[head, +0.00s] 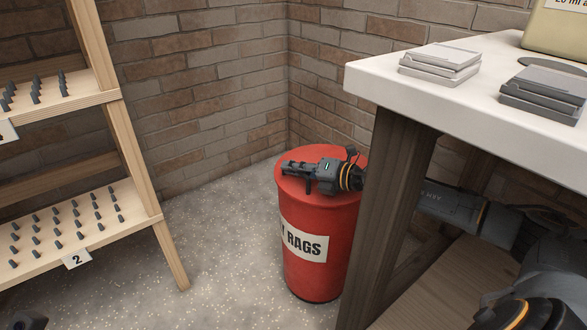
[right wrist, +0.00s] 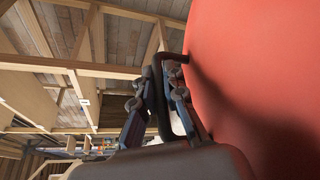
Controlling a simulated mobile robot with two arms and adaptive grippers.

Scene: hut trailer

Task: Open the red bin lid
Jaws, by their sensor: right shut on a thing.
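The red bin (head: 305,272) stands on the floor beside the table leg, with a white label reading "RAGS" in part. Its round red lid (head: 297,188) lies flat on top and looks closed. My right gripper (head: 288,168) lies low across the lid, reaching in from the right. In the right wrist view its fingers (right wrist: 164,82) are shut on a dark bar-like handle (right wrist: 176,57) beside the lid's red surface (right wrist: 250,60). The handle is hidden by the gripper in the head view. A dark piece of my left gripper (head: 27,321) shows at the bottom left corner; its fingers are unclear.
A white-topped table (head: 385,82) with grey flat cases (head: 440,60) stands right of the bin, its dark leg (head: 385,200) close to my right arm. A wooden shelf (head: 140,160) with small pegs stands left. Brick walls meet behind the bin. Speckled floor (head: 225,240) is clear between shelf and bin.

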